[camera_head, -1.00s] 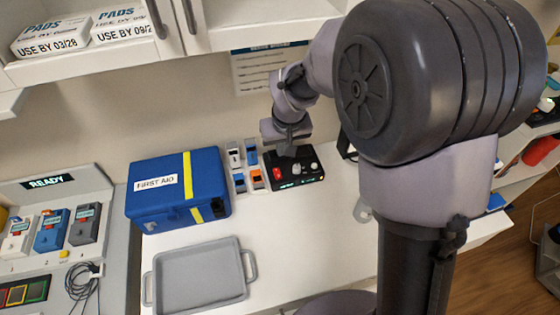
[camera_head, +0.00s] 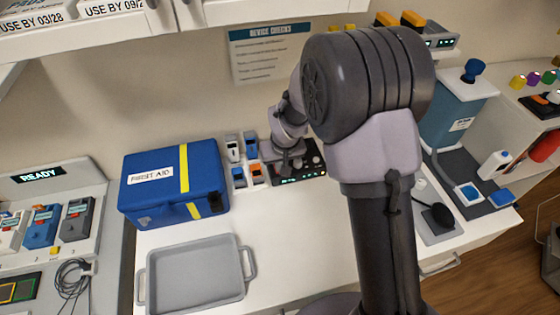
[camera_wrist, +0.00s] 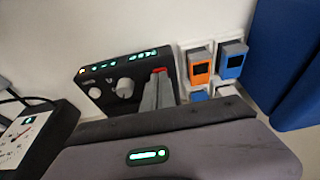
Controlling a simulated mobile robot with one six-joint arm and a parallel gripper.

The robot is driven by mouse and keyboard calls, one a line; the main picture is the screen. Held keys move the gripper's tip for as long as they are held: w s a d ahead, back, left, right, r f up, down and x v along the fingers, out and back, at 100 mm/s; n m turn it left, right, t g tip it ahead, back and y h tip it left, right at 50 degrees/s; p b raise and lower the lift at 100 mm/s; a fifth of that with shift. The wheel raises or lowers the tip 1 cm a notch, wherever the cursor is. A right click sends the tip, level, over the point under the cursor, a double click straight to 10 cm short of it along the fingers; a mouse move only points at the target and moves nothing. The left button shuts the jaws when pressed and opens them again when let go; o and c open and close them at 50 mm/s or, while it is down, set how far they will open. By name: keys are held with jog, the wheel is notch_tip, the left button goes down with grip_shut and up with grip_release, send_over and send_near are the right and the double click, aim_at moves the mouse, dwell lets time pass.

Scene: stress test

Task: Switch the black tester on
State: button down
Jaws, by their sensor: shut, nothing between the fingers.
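The black tester (camera_head: 313,172) sits at the back of the white counter, right of small coloured devices. Its front edge shows green lit marks. In the wrist view the tester (camera_wrist: 98,72) shows round pale knobs (camera_wrist: 125,88) and a red switch (camera_wrist: 160,71). My gripper (camera_head: 287,163) is over the tester's left part, and in the head view it hides the red switch. In the wrist view my shut, empty fingers (camera_wrist: 158,88) point at the red switch and partly cover it. I cannot tell if they touch it.
A blue first aid box (camera_head: 175,184) and a grey tray (camera_head: 195,275) are on the counter to the left. Small orange and blue devices (camera_wrist: 201,66) stand close beside the tester. A dark device with a white label (camera_wrist: 30,135) lies on its other side.

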jog(key=shift+s+f+b, duration=0.1)
jog(key=shift+f+b, duration=0.45)
jog(key=shift+b, duration=0.05)
jog(key=shift+s+r, duration=0.1)
jog(key=shift+r, duration=0.2)
jog(key=shift+p, duration=0.3)
jog(key=shift+w+a+r, duration=0.1)
jog(key=shift+w+r, duration=0.2)
jog(key=shift+w, duration=0.55)
jog(key=shift+r+p, duration=0.1)
jog(key=shift+p, duration=0.2)
